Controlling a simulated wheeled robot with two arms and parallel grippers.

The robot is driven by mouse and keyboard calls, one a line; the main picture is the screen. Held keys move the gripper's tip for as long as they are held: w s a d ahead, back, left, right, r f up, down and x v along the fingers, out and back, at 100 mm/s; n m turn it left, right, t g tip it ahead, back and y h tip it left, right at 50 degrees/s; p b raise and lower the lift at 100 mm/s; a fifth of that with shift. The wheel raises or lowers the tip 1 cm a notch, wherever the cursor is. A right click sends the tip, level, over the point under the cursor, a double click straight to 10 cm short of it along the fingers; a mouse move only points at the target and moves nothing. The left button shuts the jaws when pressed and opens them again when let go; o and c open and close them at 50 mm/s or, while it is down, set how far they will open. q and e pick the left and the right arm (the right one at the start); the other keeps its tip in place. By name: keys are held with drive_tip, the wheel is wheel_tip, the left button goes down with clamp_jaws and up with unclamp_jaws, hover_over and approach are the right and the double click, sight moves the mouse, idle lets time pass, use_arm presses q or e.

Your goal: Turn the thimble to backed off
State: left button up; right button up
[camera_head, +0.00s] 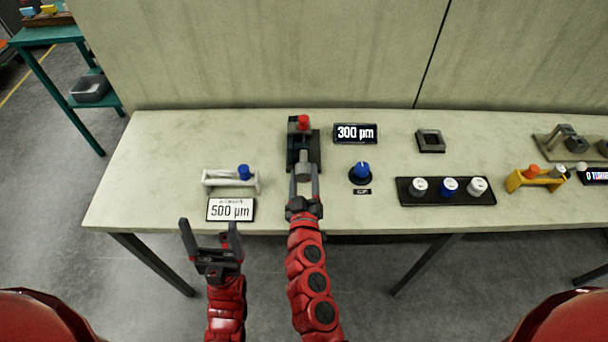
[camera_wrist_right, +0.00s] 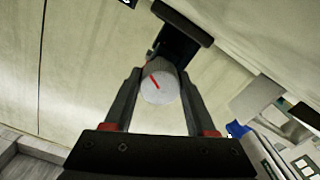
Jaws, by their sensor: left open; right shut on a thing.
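The thimble (camera_head: 304,168) is a grey knurled cylinder on the front of a dark micrometer stand (camera_head: 291,150) with a red knob on top. In the right wrist view the thimble (camera_wrist_right: 160,88) shows its pale round end with a slanted red line. My right gripper (camera_head: 304,183) is shut on the thimble, one finger on each side; the fingers (camera_wrist_right: 158,98) show in the wrist view too. My left gripper (camera_head: 209,228) is open and empty in front of the table's front edge, below the 500 µm sign.
A display (camera_head: 355,133) reads 300 µm; a sign (camera_head: 231,209) reads 500 µm. A blue knob (camera_head: 362,169) stands right of the micrometer, a white rack (camera_head: 217,178) with a blue-capped piece left. A black tray (camera_head: 431,201) holds several spools. The table's far left is clear.

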drive_tip(key=n, duration=0.5)
drive_tip(key=shift+n, duration=0.4)
drive_tip(key=n, duration=0.4)
drive_tip(key=shift+r+p, duration=0.1)
drive_tip(key=shift+p, duration=0.25)
drive_tip(key=n+p, duration=0.1)
drive_tip(key=n, duration=0.4)
drive_tip(key=shift+n, duration=0.4)
drive_tip(key=shift+n+p, duration=0.9)
drive_tip(key=shift+n, duration=1.4)
drive_tip(key=o, duration=1.4)
drive_tip(key=shift+c, duration=0.2)
drive_tip(key=shift+s, duration=0.15)
